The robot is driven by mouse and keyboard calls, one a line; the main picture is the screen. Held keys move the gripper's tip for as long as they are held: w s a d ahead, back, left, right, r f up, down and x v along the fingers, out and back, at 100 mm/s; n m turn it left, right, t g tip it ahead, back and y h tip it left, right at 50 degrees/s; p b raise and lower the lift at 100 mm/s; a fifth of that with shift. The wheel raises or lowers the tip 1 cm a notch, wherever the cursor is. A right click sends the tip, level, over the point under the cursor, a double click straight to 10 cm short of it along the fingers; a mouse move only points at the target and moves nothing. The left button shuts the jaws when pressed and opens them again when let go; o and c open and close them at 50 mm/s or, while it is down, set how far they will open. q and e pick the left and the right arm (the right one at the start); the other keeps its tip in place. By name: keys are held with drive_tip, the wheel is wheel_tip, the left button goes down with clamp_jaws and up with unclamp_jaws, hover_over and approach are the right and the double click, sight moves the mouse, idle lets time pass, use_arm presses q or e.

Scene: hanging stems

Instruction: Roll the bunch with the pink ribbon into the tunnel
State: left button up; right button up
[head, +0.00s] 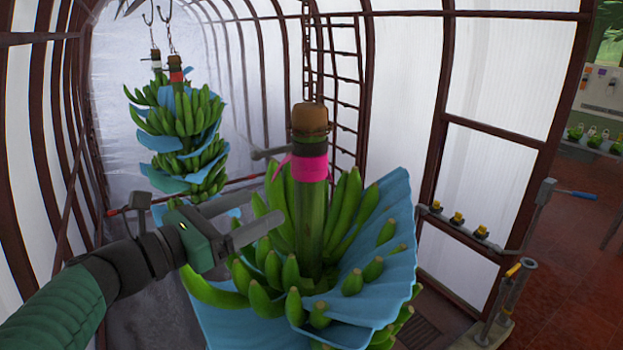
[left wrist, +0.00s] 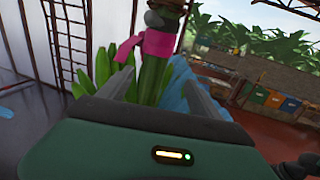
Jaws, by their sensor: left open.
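The banana bunch with the pink ribbon (head: 310,168) stands close in front of me, its thick stem upright with a brown cut top. Blue sheets (head: 378,250) lie between its green hands of fruit. My left gripper (head: 262,190) is open at the left of the stem, just below ribbon height, and its fingers point toward it. In the left wrist view the ribbon (left wrist: 145,45) and stem lie ahead, between the two fingers (left wrist: 157,95); I cannot tell if they touch. The tunnel (head: 130,75) is the ribbed white enclosure ahead. My right gripper is not in view.
Further in at the left, bunches hang from hooks, one with a red ribbon (head: 176,76). A ladder (head: 333,70) stands behind the pink-ribbon bunch. At the right are a post with a blue-handled lever (head: 575,194) and a rail with yellow-topped fittings (head: 456,218).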

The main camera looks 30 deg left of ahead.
use_arm(q)
drive_tip(key=p, duration=0.1)
approach(313, 184)
drive_tip(key=shift+w+f, duration=0.15)
drive_tip(key=shift+w, duration=1)
drive_tip(key=x, duration=0.3)
drive_tip(key=a+f+p+x, duration=0.1)
drive_tip(key=x, duration=0.2)
drive_tip(key=p+x, duration=0.1)
drive_tip(key=x, duration=0.2)
drive_tip(key=shift+w+a+f, duration=0.15)
drive_tip(key=shift+w+a, duration=0.1)
drive_tip(key=shift+a, duration=0.1)
drive_tip(key=shift+w+p, duration=0.1)
drive_tip(key=shift+p, duration=0.25)
drive_tip(key=shift+d, duration=0.45)
drive_tip(key=shift+c, duration=0.3)
drive_tip(key=shift+w, duration=0.2)
drive_tip(key=c, duration=0.5)
drive_tip(key=shift+a, duration=0.25)
drive_tip(key=c, duration=0.5)
drive_tip(key=shift+s+d, duration=0.1)
drive_tip(key=shift+d, duration=0.05)
clamp_jaws()
